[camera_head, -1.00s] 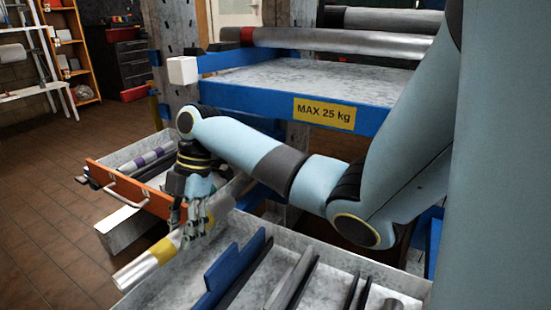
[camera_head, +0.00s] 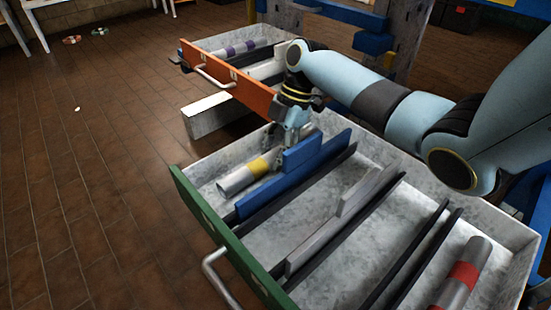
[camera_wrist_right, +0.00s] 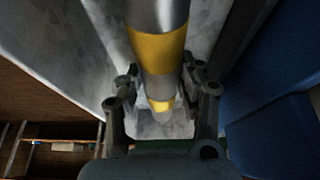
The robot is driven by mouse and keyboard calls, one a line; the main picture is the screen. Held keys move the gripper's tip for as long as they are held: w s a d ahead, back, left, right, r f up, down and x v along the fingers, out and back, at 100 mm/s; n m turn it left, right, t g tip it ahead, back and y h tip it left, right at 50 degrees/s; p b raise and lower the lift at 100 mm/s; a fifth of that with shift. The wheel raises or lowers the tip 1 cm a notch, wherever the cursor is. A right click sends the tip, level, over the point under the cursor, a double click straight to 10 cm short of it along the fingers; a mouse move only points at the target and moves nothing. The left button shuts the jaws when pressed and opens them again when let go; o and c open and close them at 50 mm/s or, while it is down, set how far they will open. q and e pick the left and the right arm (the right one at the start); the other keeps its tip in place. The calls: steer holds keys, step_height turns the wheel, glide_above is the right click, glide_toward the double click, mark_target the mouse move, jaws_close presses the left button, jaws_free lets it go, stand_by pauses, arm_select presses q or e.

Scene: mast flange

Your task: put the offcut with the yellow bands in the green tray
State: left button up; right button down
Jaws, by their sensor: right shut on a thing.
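The grey offcut with the yellow bands (camera_head: 243,178) is inside the leftmost compartment of the green-fronted tray (camera_head: 215,228), between the tray's side wall and a blue block (camera_head: 292,177). I cannot tell whether it touches the tray floor. My right gripper (camera_head: 288,143) is shut on it from above and hides its far part. In the right wrist view the offcut (camera_wrist_right: 160,52) runs lengthwise between the fingers (camera_wrist_right: 160,92), with two yellow bands showing. My left gripper is not in view.
An orange-fronted tray (camera_head: 228,80) behind holds an offcut with purple bands (camera_head: 240,48). Dark dividers and grey strips split the green tray. An offcut with red bands (camera_head: 465,271) lies at its right. Open tiled floor is at left.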

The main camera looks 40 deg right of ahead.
steer(key=shift+f, duration=0.3)
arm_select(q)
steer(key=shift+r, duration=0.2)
arm_select(e)
steer(key=shift+r, duration=0.15)
steer(key=shift+f, duration=0.2)
steer(key=c, duration=0.9)
jaws_free()
steer(key=shift+o, duration=0.2)
steer(key=shift+r, duration=0.25)
steer(key=p+v, duration=0.5)
steer(key=v, duration=0.6)
steer(key=shift+r+p, duration=0.15)
steer(key=shift+p, duration=0.15)
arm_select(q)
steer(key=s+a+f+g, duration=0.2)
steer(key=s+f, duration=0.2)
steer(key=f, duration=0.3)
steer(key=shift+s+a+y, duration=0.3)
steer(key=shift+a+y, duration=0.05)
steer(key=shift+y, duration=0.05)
arm_select(e)
steer(key=shift+d+r, duration=0.15)
steer(key=shift+r, duration=0.15)
